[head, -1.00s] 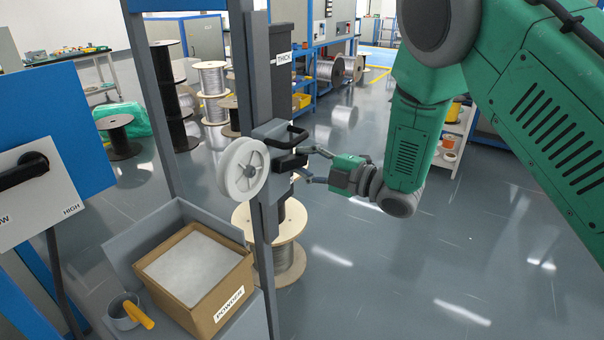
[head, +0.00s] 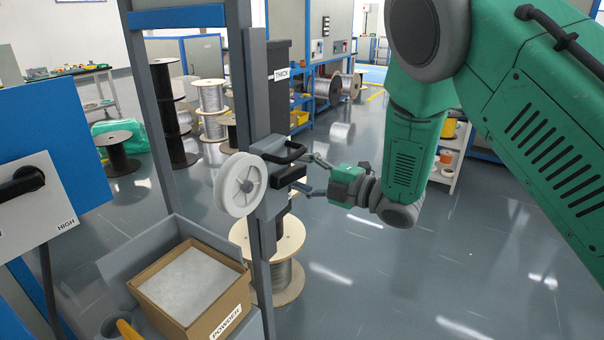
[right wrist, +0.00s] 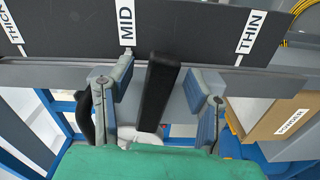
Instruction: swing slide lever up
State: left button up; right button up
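The slide lever is a black bar (right wrist: 158,92) in the right wrist view, beside the MID label (right wrist: 127,25) on a dark scale plate. In the head view it is a small black block (head: 290,176) on the grey upright post, below the THICK label (head: 282,74). My right gripper (right wrist: 163,84) is open, one finger on each side of the lever, with gaps visible on both sides. In the head view the right gripper (head: 304,172) reaches the lever from the right. My left gripper is not in view.
A black loop handle (head: 284,151) sits just above the lever. A white wheel (head: 240,184) is on the post's left. A POWDER box (head: 238,300) stands lower left, and a wire spool (head: 288,275) is behind the post.

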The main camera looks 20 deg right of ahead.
jog(key=shift+s+d, duration=0.25)
jog(key=v, duration=1.1)
jog(key=shift+s+d, duration=0.1)
jog(key=shift+f, duration=0.15)
